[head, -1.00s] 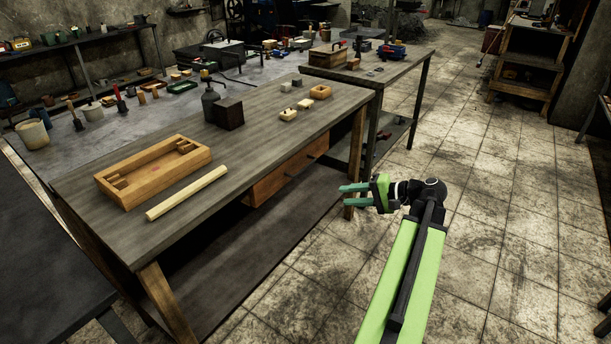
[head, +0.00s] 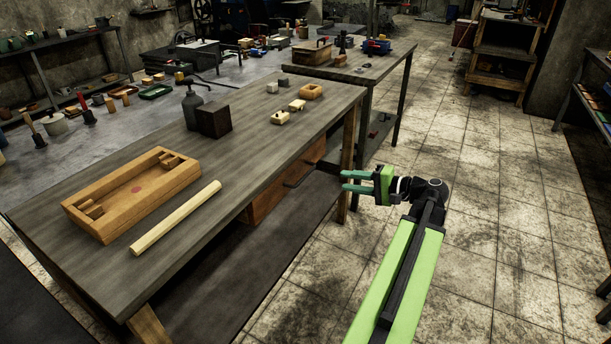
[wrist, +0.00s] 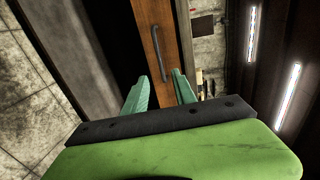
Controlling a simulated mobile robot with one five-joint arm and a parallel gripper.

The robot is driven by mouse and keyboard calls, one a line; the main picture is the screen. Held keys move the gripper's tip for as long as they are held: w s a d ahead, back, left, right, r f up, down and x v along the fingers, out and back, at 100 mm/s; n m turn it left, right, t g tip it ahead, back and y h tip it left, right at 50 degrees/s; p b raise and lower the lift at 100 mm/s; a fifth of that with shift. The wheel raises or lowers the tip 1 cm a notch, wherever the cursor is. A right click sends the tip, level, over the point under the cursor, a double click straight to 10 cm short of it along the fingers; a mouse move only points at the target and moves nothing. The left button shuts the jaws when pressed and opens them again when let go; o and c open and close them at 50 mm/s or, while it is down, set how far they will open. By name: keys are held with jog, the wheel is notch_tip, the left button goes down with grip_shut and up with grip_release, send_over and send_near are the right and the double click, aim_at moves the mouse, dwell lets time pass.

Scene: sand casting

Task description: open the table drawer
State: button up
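The wooden table (head: 75,250) stands at the left with its brown drawer (head: 266,202) under the near long side. The drawer looks shut. In the wrist view the drawer front (wrist: 148,25) is a brown strip with a dark bar handle (wrist: 160,55) on it. My gripper (head: 343,180) is open and empty, to the right of the drawer in the head view. In the wrist view my gripper (wrist: 160,75) has its two green fingers apart, with the handle ahead and roughly between their tips. I see no contact with the handle.
On the tabletop are a wooden tray-like box (head: 110,222), a pale stick (head: 176,218), a dark block (head: 214,119) and small wooden pieces (head: 297,105). A wooden table leg (head: 348,150) stands behind my gripper. The tiled floor (head: 490,220) at right is clear.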

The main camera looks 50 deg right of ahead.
aim_at(306, 175)
jog(key=b+x, duration=0.3)
jog(key=x, duration=1.2)
jog(key=shift+w+d, duration=0.1)
jog(key=shift+w, duration=0.2)
jog(key=shift+c, duration=0.4)
grip_shut()
